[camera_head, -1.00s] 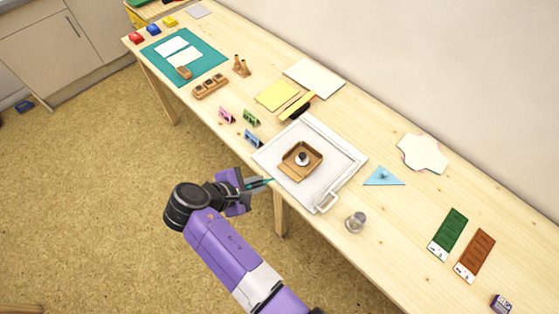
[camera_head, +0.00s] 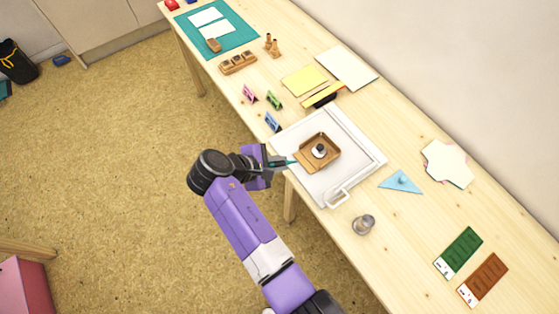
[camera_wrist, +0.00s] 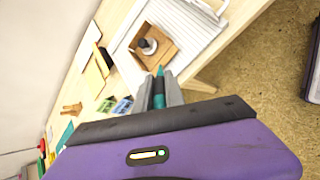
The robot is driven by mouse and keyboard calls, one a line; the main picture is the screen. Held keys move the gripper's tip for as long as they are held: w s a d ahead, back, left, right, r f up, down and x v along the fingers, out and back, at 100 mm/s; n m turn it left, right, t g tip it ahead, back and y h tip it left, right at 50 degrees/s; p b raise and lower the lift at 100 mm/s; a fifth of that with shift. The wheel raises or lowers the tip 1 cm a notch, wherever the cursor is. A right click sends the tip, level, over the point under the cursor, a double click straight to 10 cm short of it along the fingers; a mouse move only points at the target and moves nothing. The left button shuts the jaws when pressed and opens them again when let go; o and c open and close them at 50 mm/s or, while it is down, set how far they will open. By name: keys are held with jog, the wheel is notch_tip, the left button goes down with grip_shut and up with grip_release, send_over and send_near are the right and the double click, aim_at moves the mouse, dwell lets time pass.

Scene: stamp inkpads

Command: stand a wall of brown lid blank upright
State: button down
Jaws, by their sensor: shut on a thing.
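The brown lid blank (camera_head: 309,157) sits on a white board with a raised frame (camera_head: 348,176). Its far sides look upright, while the flap on the side towards my gripper looks laid outward. A small dark and white knobbed weight (camera_head: 319,151) stands inside it. My gripper (camera_head: 279,163) is shut on a slim teal tool (camera_wrist: 159,88), whose tip points at the near flap. I cannot tell whether the tip touches it. In the wrist view the lid blank (camera_wrist: 168,54) and the weight (camera_wrist: 148,46) lie just beyond the tip.
Small pink, green and blue stands (camera_head: 272,122) are left of the board. A grey metal knob-like object (camera_head: 364,224) and a blue triangle (camera_head: 401,182) lie to its right. Yellow and white sheets (camera_head: 304,81) lie behind. The table's front edge runs below my gripper.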

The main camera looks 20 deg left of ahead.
aim_at(289, 162)
jog(key=x, duration=0.2)
jog(key=b+x, duration=0.2)
jog(key=x, duration=0.1)
jog(key=shift+s+f, duration=0.1)
jog(key=shift+f, duration=0.55)
jog(key=shift+w+d+r+p, duration=0.2)
jog(key=shift+w+r+p, duration=0.15)
jog(key=shift+r+p, duration=0.35)
jog(key=shift+w+d+p, duration=0.45)
jog(key=shift+w+p, duration=0.05)
jog(key=shift+w, duration=0.2)
jog(key=shift+f, duration=0.1)
jog(key=shift+s+a, duration=0.1)
jog(key=shift+s, duration=0.05)
jog(key=shift+p+v, duration=0.35)
jog(key=shift+v, duration=0.5)
jog(key=shift+s+a+r, duration=0.1)
jog(key=shift+s+r, duration=0.1)
jog(key=shift+r, duration=1)
jog(key=shift+s+a+r, duration=0.1)
jog(key=shift+s+r, duration=0.05)
jog(key=shift+r, duration=1)
jog(key=shift+s+a+r, duration=0.15)
jog(key=shift+s+r, duration=0.05)
jog(key=shift+r, duration=1)
